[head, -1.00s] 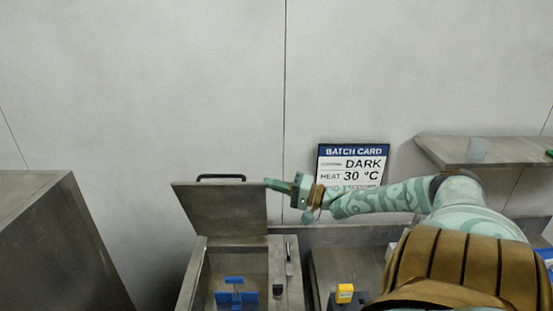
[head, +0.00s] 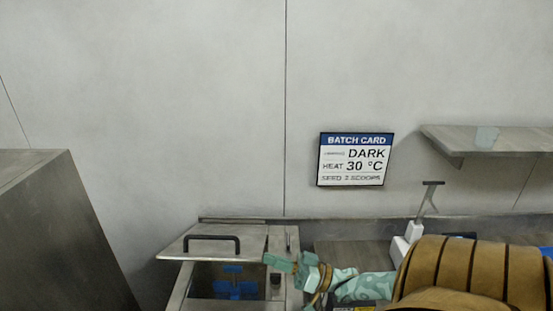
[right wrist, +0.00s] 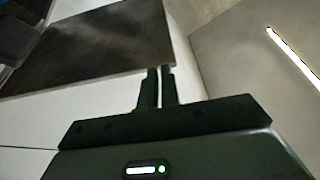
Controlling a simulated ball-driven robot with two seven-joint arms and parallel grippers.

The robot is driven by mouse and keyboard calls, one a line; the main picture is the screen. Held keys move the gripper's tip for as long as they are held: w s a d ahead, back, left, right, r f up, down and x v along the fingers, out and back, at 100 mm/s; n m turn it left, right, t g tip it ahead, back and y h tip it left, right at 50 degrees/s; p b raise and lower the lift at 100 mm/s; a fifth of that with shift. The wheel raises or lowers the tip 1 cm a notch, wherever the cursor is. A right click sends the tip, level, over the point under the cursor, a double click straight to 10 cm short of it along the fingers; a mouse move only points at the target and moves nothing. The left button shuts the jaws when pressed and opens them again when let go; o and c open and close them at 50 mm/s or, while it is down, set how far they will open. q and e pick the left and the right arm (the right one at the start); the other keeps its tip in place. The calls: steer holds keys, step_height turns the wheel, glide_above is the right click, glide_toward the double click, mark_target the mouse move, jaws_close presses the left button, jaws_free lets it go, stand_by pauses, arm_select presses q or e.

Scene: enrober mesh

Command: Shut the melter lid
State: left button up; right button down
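The melter (head: 176,293) stands at the lower middle of the head view, with blue paddles (head: 235,289) in its well. Its grey metal lid (head: 178,246) has a dark bar handle (head: 212,237) and is partly lowered, tilted over the back of the well; the front opening still shows. My right gripper (head: 271,260) is at the lid's right front corner. In the right wrist view its fingers (right wrist: 160,72) are together with nothing between them, close to the dark panel of the lid (right wrist: 100,45); contact is unclear. My left gripper is out of view.
A large metal cabinet (head: 50,220) stands at the left. A batch card (head: 355,159) hangs on the wall, and a shelf (head: 500,139) is at the right. A white stand-like device (head: 408,243) sits behind my right arm.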

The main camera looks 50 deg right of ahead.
steer(key=shift+s+a+f+b, duration=0.2)
steer(key=shift+a+f+b, duration=0.25)
steer(key=shift+f, duration=0.5)
steer(key=shift+s+a+f+b, duration=0.3)
steer(key=shift+f+b, duration=0.15)
steer(key=shift+f, duration=0.55)
steer(key=shift+s+a+f+b, duration=0.15)
steer(key=shift+a+f+b, duration=0.3)
steer(key=shift+f, duration=0.5)
